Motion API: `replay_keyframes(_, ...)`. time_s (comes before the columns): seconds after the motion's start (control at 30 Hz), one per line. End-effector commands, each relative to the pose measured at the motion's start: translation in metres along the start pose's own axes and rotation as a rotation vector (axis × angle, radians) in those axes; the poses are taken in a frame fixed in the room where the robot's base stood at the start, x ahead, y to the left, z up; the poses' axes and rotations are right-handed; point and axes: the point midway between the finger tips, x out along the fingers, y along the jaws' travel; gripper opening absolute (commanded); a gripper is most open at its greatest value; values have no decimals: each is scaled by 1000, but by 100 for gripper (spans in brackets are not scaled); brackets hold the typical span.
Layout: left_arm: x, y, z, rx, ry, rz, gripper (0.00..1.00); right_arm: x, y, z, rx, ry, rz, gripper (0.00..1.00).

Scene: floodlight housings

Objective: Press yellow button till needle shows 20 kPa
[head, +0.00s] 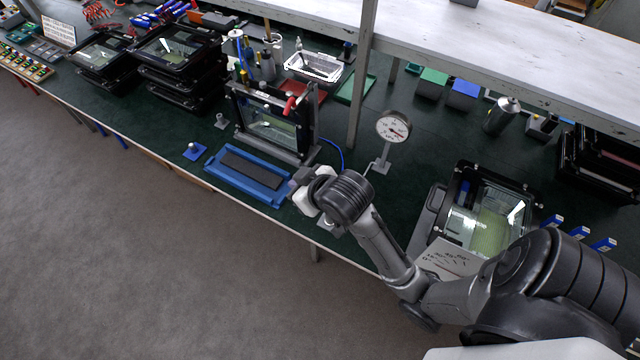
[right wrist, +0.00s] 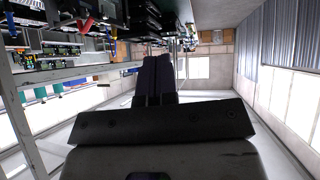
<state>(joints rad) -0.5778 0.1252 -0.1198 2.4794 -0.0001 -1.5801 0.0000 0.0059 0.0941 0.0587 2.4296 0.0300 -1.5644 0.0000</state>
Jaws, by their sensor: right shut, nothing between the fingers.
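A round white-faced gauge (head: 393,127) stands on a grey post on the green bench, right of the middle in the head view. A red needle shows on its dial, but the figures are too small to read. My right gripper (head: 296,180) is beside the right end of the blue tray, left of and nearer than the gauge. Its fingers also show in the right wrist view (right wrist: 157,80), shut together with nothing between them. I cannot make out the yellow button; my right gripper and wrist hide part of the bench. My left gripper is not in view.
A blue tray (head: 213,167) lies at the bench's front edge, before an upright framed housing (head: 303,135) in a fixture. A blue hose runs beside it. Another glass-fronted housing (head: 535,180) stands at right. A shelf post (head: 362,75) rises behind the gauge.

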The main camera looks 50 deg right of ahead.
Motion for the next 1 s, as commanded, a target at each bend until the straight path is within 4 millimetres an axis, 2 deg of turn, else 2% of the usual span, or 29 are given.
replay_keyframes(0.03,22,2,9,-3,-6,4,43,13,9,-12,28,61,13,0)
replay_keyframes(0.27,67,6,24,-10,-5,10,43,23,60,-83,171,306,47,0)
replay_keyframes(0.4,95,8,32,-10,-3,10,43,17,97,-121,277,469,48,0)
replay_keyframes(0.6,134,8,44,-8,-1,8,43,-3,160,-162,462,730,13,0)
replay_keyframes(0.73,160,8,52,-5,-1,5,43,-22,209,-177,608,932,-36,0)
replay_keyframes(0.83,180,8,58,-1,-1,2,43,-37,251,-179,743,1110,-87,0)
replay_keyframes(0.93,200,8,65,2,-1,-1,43,-50,299,-170,911,1320,-150,0)
replay_keyframes(1.0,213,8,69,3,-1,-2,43,-56,336,-155,1056,1485,-197,0)
